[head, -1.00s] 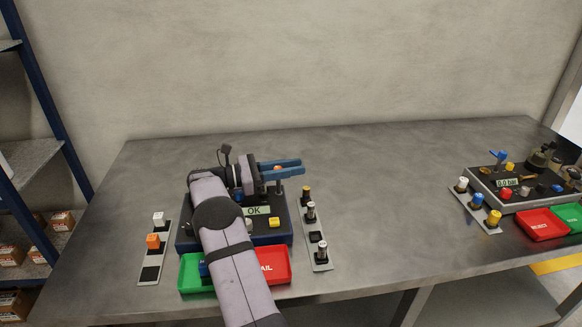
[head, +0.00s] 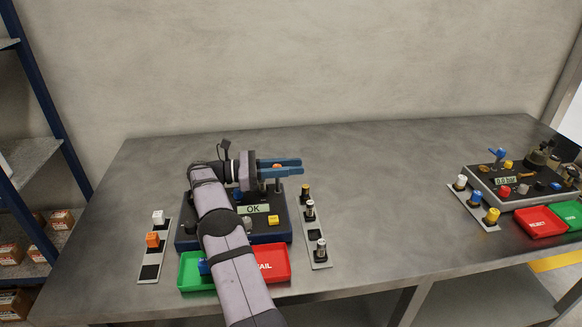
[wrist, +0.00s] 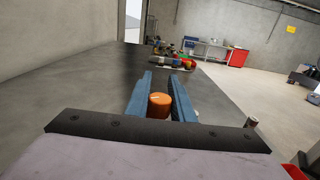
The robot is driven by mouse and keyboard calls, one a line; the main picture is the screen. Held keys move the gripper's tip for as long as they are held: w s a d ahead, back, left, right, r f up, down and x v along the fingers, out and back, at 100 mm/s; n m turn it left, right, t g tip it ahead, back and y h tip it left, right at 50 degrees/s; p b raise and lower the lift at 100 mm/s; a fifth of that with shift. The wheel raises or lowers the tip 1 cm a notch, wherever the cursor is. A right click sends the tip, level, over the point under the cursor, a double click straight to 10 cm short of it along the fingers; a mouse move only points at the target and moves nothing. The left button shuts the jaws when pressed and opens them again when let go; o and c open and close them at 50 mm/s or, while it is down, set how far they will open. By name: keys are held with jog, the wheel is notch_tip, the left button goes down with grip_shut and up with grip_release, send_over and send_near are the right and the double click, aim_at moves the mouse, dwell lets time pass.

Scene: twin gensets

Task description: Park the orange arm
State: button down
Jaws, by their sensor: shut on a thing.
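My gripper (head: 283,164) has blue fingers and points to the right above the back of the left genset panel. An orange part (head: 278,166) shows between the fingers; in the wrist view it is a round orange knob (wrist: 159,104) with the blue fingers (wrist: 159,97) on both sides. My gripper is shut on it. The near panel (head: 283,233) is dark blue with a display reading OK (head: 254,209) and a yellow button (head: 273,221). My arm hides the panel's left middle. Whatever carries the orange knob is mostly hidden.
A green tray (head: 190,272) and a red FAIL tray (head: 272,262) lie in front. Racks stand left (head: 149,258) and right (head: 314,238), holding white, orange, and black-and-silver pieces. A second grey panel (head: 510,198) is far right. The table's middle is clear.

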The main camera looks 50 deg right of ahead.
jog(key=c, duration=1.5)
grip_release()
jog(key=shift+c, duration=0.2)
jog(key=shift+r, duration=0.1)
notch_tip(320, 180, up, 10)
